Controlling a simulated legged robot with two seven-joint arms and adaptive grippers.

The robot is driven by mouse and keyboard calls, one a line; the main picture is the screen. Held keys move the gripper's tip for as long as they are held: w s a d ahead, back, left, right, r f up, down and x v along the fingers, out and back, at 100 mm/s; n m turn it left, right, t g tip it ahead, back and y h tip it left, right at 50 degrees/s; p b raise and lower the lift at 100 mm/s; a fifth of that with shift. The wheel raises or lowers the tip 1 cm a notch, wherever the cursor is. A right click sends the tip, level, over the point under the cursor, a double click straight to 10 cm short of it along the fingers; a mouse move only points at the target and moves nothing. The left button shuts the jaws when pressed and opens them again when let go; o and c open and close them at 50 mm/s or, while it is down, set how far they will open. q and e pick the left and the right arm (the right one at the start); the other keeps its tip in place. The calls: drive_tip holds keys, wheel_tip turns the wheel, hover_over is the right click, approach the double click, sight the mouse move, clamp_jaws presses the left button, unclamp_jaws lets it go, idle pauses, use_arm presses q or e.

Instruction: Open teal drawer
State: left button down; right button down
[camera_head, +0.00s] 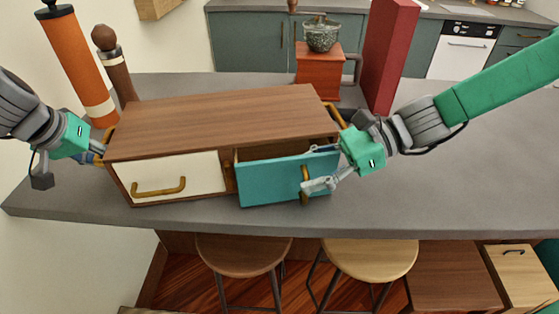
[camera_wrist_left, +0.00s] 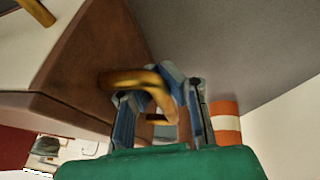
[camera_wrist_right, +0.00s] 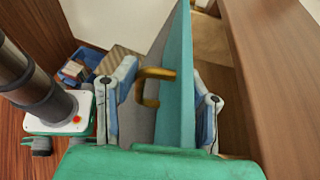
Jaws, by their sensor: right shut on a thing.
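A wooden cabinet (camera_head: 210,115) stands on the grey counter with a cream drawer (camera_head: 190,172) at left and a teal drawer (camera_head: 270,182) at right. The teal drawer is partly out; a gap shows behind its front. My right gripper (camera_head: 318,168) is shut on its front panel, one finger inside and one outside by the brass handle (camera_wrist_right: 150,85). The teal front also shows in the right wrist view (camera_wrist_right: 182,60). My left gripper (camera_wrist_left: 160,115) is at the cabinet's left end, its spread fingers on either side of a brass side handle (camera_wrist_left: 135,80).
An orange cylinder (camera_head: 75,60) and a brown mill (camera_head: 115,65) stand behind the cabinet's left end. A red box (camera_head: 388,55) and a wooden grinder (camera_head: 320,70) stand behind its right. Stools (camera_head: 370,258) are below the front edge. The counter at right is clear.

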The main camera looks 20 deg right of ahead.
drive_tip(key=shift+r, duration=0.1)
drive_tip(key=s+a, duration=0.1)
drive_tip(key=s, duration=0.5)
drive_tip(key=shift+s, duration=0.25)
drive_tip(key=c, duration=0.8)
unclamp_jaws()
drive_tip(key=v, duration=1.2)
